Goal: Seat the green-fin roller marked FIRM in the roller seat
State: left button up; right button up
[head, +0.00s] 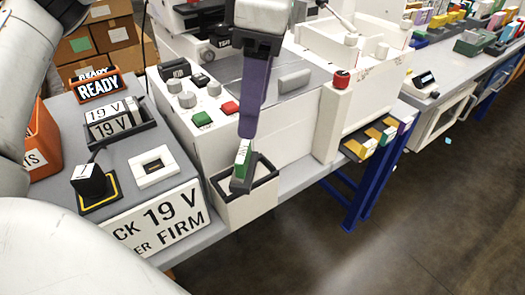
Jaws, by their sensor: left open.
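My left gripper (241,182) reaches down from the top middle on a long purple finger with a dark tip. It is open, at the mouth of a white box with a dark rim (266,171). A small block with a green face and a white, marked face (242,157) is right at the fingertips; its lettering is too small to read, and I cannot tell whether it touches a finger. The roller seat cannot be made out for certain. A sign (160,226) at the front left reads "19 V" and "FIRM", cut off at its left. My right gripper is not in view.
A white machine (215,115) with knobs and red and green buttons stands behind the box. Several coloured-end pieces (372,138) sit in a holder at the right. A "READY" sign (98,87), a "19 V" block (110,125) and a white socket frame (153,166) stand at the left.

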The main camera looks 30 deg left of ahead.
aim_at(244, 151)
pick_arm(q)
jog(key=f, duration=0.2)
jog(key=a+f+b, duration=0.1)
jog(key=f, duration=0.1)
jog(key=shift+s, duration=0.35)
jog(key=f, duration=0.5)
jog(key=shift+a+f, duration=0.4)
jog(key=c, duration=0.8)
jog(key=shift+c, duration=0.2)
jog(key=shift+r, duration=0.1)
